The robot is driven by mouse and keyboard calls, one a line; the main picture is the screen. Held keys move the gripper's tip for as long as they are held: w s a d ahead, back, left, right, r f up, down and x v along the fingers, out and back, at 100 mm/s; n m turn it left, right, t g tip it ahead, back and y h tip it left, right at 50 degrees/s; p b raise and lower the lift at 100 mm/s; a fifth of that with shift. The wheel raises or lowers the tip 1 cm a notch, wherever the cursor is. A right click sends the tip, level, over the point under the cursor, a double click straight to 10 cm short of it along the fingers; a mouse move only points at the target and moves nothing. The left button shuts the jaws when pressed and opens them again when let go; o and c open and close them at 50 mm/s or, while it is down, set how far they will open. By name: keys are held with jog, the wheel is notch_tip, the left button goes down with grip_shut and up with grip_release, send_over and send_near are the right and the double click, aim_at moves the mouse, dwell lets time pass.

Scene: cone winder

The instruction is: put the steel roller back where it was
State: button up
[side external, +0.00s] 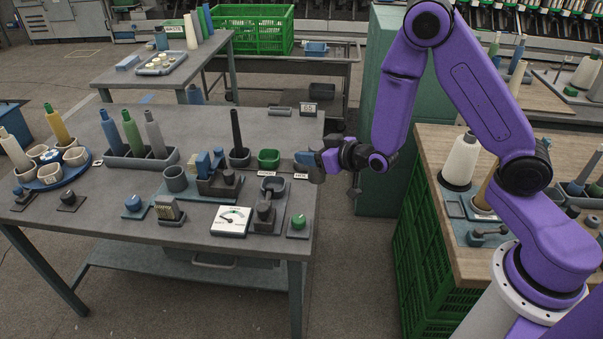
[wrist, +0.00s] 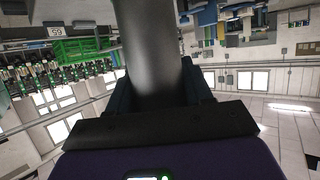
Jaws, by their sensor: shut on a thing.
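A smooth dark grey cylinder, which looks like the steel roller (wrist: 150,45), stands out from between my fingers in the wrist view and runs off the top edge. My gripper (side external: 312,163) is shut on it; the jaws also show in the wrist view (wrist: 160,92). In the side view my gripper is at the right edge of the grey worktable (side external: 262,128), beside the green cup. The roller is hard to make out there against the dark fingers. Its ends are hidden in the wrist view.
Near the gripper are a green cup (side external: 268,158), a dark upright spindle (side external: 235,135), a small number sign (side external: 309,108) and a short grey bar (side external: 280,111). A wooden bench (side external: 430,160) stands right.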

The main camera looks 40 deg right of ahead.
jog(key=s+d+f, duration=0.1)
jog(key=s+d, duration=0.4)
jog(key=shift+w+a+f, duration=0.2)
jog(key=shift+w+f, duration=1.95)
jog(key=shift+w, duration=0.2)
jog(key=shift+w+a+f, duration=0.15)
jog(key=shift+w+f, duration=2.05)
jog(key=shift+w, duration=0.1)
jog(key=shift+w+a+f, duration=0.2)
jog(key=shift+w+f, duration=1.95)
jog(key=shift+w, duration=0.2)
jog(key=shift+f, duration=0.1)
jog(key=o, duration=1.4)
